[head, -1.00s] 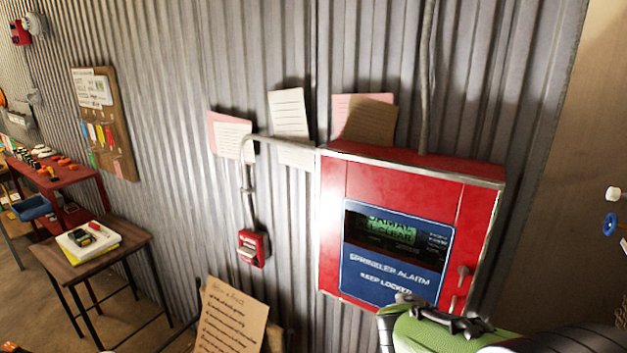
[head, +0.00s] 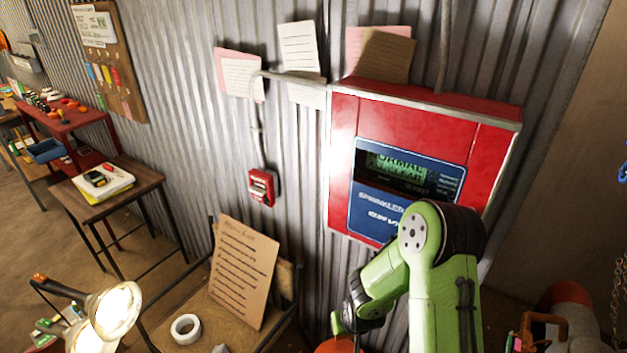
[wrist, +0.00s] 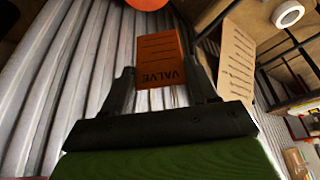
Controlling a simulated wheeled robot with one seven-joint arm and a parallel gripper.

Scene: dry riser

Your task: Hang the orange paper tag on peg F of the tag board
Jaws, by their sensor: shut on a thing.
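The orange paper tag (wrist: 162,62), printed VALVE with several lines, is between the two fingers of my gripper (wrist: 165,85) in the wrist view. The gripper is shut on its lower part, and the tag sticks out past the fingertips. In the head view the gripper end is low at the bottom edge, mostly out of sight, and the tag cannot be made out. The tag board (head: 128,104) is a brown board on the corrugated wall at the upper left, with several coloured tags and a white sheet. Peg F cannot be told apart at this size.
A red sprinkler alarm cabinet (head: 492,150) is right behind my arm. A clipboard-like written sheet (head: 240,270) leans on a small table with white tape (head: 186,328). A lit lamp (head: 115,308) stands front left. A wooden side table (head: 140,180) and red bench (head: 75,120) stand below the board.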

